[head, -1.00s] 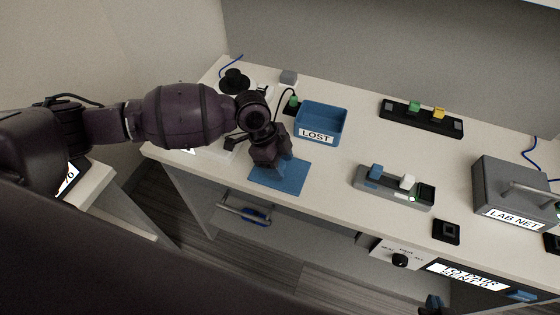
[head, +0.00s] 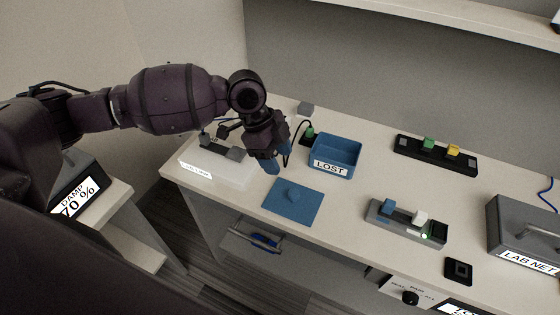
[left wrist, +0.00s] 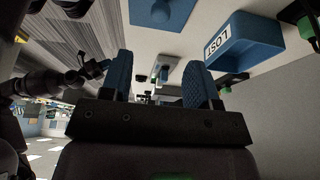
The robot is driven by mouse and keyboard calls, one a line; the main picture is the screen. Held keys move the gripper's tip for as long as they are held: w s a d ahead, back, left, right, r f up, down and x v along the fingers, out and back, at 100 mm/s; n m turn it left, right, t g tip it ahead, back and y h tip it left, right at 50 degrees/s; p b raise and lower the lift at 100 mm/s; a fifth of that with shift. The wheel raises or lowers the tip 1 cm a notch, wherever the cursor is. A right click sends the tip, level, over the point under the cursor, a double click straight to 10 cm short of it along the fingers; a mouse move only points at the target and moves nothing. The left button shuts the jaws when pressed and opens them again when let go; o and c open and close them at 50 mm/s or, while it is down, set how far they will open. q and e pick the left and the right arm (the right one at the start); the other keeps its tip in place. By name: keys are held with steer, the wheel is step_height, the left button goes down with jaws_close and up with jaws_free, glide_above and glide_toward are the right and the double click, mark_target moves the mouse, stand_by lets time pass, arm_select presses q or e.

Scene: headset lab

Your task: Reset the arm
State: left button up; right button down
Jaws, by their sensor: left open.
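My left arm comes in from the left in the head view. Its gripper (head: 278,160) is above the bench, behind the blue mat (head: 309,205) and to the left of the blue LOST bin (head: 349,149). In the left wrist view the two blue fingers (left wrist: 160,82) stand apart with nothing between them. A small blue lump (head: 292,194) sits on the mat, clear of the gripper.
A grey strip with a blue and a white block (head: 420,218) lies right of the mat. A dark rack (head: 437,160) holds green and yellow blocks. A grey LAB NET box (head: 522,226) stands at right. A white labelled box (head: 220,172) is under my arm.

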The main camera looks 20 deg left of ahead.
arm_select(q)
steer(key=s+d+f+n+t+h, duration=0.15)
steer(key=s+d+f+n, duration=0.4)
steer(key=s, duration=0.55)
steer(key=s+a+f+n+t+y, duration=0.1)
steer(key=s+a+f+n+y, duration=0.15)
steer(key=s+a+n, duration=0.45)
steer(key=s+a+f+n+t+y, duration=0.1)
steer(key=s+a+f+n+y, duration=0.1)
steer(key=s+a+n+y, duration=0.35)
steer(key=w+a+f+t+h, duration=0.1)
steer(key=w+f+t, duration=0.3)
steer(key=f+t, duration=0.4)
steer(key=shift+w+a+f+m+h, duration=0.15)
steer(key=shift+a+f+m+h, duration=0.25)
steer(key=shift+f, duration=0.9)
steer(key=shift+d, duration=0.15)
